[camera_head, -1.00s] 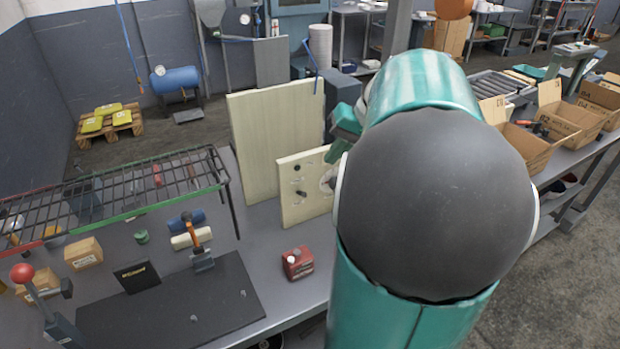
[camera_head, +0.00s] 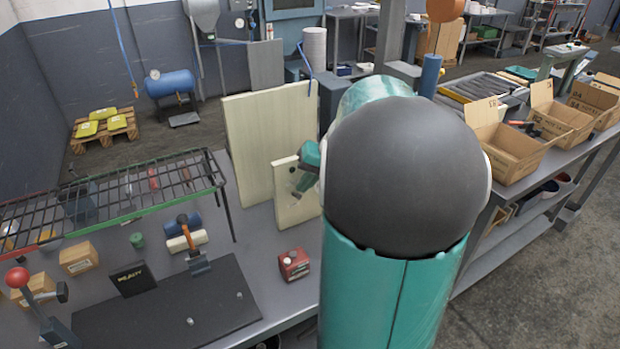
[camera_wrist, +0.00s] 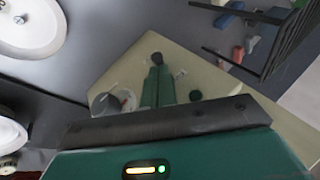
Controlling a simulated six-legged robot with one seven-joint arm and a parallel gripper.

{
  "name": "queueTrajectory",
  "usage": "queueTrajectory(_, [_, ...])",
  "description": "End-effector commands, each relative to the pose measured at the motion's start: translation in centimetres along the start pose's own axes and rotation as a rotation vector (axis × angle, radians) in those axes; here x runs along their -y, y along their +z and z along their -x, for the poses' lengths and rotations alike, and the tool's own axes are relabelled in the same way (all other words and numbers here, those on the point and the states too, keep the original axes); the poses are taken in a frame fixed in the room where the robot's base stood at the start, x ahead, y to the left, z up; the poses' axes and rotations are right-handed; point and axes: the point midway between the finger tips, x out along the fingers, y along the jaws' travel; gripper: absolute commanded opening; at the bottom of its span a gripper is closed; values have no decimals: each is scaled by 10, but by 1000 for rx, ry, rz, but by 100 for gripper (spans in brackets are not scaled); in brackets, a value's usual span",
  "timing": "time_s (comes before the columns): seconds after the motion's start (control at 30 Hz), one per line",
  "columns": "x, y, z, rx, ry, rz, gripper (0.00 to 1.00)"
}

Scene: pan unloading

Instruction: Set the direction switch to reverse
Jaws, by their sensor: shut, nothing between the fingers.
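The pale control panel (camera_head: 289,207) stands on the bench, and my arm and gripper cover much of its face in the head view. The direction switch cannot be made out for certain.
A larger pale board (camera_head: 262,140) stands behind the panel. A wire rack (camera_head: 110,190) and a black mat (camera_head: 165,318) are to the left. Open cardboard boxes (camera_head: 512,150) stand on the right bench.

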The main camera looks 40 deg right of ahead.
Motion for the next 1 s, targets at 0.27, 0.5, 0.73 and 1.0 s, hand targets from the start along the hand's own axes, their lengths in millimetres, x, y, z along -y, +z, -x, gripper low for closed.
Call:
queueTrajectory(0.27, [0,0,1,-5,-2,2,0])
queueTrajectory(0.5, [-2,3,0,-41,-19,17,0])
queueTrajectory(0.73, [-2,4,0,-64,-31,29,0])
queueTrajectory(1.0, [-4,8,-1,-116,-55,52,0])
